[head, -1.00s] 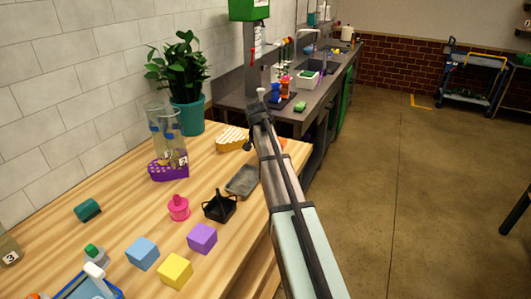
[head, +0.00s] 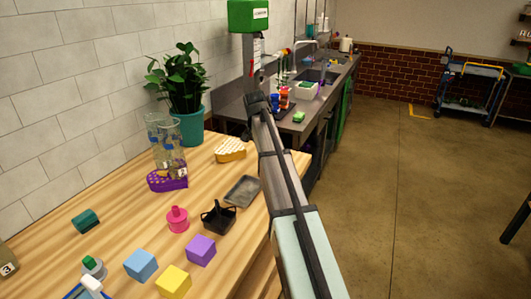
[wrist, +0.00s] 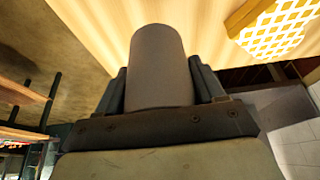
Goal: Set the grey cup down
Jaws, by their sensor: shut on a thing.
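The grey cup (wrist: 158,68) shows large in the wrist view, between the two dark fingers of my gripper (wrist: 160,84). My gripper is shut on it. In the head view, my gripper (head: 257,104) is at the far end of my arm, near the far right edge of the wooden table (head: 120,215). I cannot make out the cup in the head view. In the wrist view the table's wood is behind the cup; I cannot tell whether the cup touches it.
A yellow-and-white waffle-patterned block (head: 230,150) lies near my gripper. A grey tray (head: 243,190), black caddy (head: 218,216) and purple stand with clear tubes (head: 167,181) are on the table. A potted plant (head: 183,90) stands behind. Bare wood lies between the stand and tray.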

